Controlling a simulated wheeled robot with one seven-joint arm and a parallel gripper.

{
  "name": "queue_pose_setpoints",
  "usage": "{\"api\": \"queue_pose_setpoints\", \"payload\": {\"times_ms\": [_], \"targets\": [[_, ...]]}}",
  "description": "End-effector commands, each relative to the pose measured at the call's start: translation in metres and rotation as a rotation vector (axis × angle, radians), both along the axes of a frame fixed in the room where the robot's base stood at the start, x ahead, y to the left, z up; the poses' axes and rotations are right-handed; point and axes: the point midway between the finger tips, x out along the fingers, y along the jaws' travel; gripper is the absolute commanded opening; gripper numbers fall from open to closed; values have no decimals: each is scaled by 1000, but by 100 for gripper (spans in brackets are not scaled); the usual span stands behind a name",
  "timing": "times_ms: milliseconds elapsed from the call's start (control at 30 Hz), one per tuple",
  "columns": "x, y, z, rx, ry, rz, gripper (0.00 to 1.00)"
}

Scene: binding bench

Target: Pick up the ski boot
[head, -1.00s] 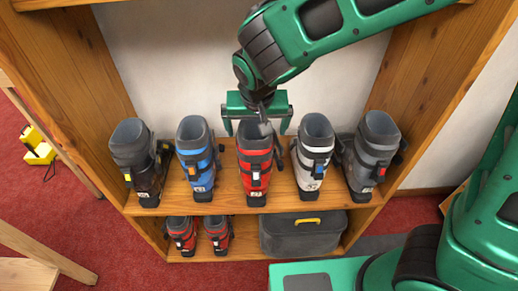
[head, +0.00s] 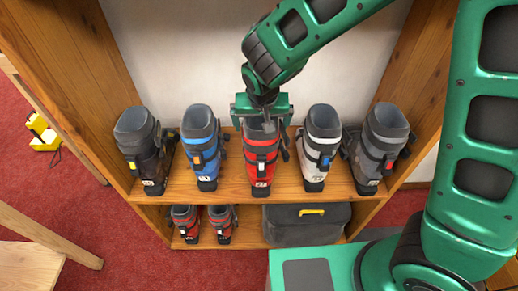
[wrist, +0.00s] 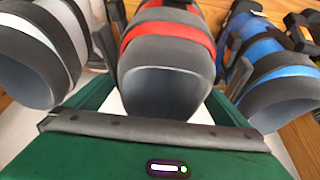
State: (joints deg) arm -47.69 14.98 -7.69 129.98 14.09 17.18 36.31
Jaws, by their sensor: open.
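Several ski boots stand upright in a row on the wooden shelf. The red and black boot (head: 261,163) is in the middle, with a blue one (head: 203,155) to its left and a white and grey one (head: 318,160) to its right. My gripper (head: 262,123) is open at the top of the red boot. In the wrist view the red boot's dark open cuff (wrist: 166,88) lies between the two fingers, with one finger on each side. I cannot tell whether either finger touches it.
Dark boots stand at the left end (head: 143,145) and right end (head: 380,150) of the row. Small red boots (head: 186,222) and a grey case (head: 300,228) with a yellow handle sit on the lower shelf. Wooden side walls enclose the row. The neighbouring boots leave narrow gaps.

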Motion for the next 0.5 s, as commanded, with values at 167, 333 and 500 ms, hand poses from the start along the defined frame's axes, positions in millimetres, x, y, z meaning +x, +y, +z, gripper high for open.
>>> {"api": "queue_pose_setpoints", "payload": {"times_ms": [167,333,500], "targets": [[9,0,-21,-3,2,-1,100],[13,1,-28,-1,0,0,100],[13,1,-29,-1,0,0,100]]}}
